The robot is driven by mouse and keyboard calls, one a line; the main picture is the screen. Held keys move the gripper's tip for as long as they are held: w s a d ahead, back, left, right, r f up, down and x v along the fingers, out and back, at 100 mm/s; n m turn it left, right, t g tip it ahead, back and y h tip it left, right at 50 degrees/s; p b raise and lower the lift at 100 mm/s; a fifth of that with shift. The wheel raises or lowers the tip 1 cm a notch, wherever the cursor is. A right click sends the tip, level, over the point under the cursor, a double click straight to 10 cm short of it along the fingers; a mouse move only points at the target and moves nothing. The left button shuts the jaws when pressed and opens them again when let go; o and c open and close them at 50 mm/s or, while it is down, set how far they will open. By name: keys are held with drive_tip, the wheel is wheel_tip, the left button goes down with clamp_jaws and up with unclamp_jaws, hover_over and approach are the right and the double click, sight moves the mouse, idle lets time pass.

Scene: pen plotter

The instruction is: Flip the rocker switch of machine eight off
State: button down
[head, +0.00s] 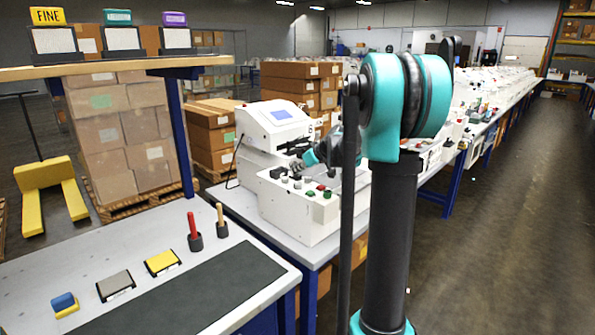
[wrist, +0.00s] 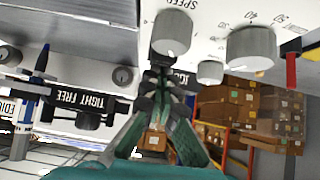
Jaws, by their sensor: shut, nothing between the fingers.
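A white machine (head: 290,215) with a control panel stands on a bench in the head view; I cannot read a number on it. My gripper (head: 298,166) is shut and empty, close over the back of this panel. In the wrist view my gripper's fingertips (wrist: 160,72) are together in front of the white panel (wrist: 215,18), beside a grey SPEED knob (wrist: 172,32). A partly hidden dark label is behind the fingers. I cannot clearly make out the rocker switch or its position, nor whether the fingers touch anything.
Panel parts close by are a green button (head: 327,195), another grey knob (wrist: 251,46) and a black TIGHT FREE label (wrist: 88,100). A bench (head: 215,310) with pads and handled tools stands at front left. Stacked boxes (head: 120,130) stand behind. The floor at right is clear.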

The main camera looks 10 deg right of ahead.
idle(0.3)
drive_tip(key=shift+w+a+r, duration=0.25)
drive_tip(key=shift+w+a, duration=0.15)
drive_tip(key=shift+w, duration=0.15)
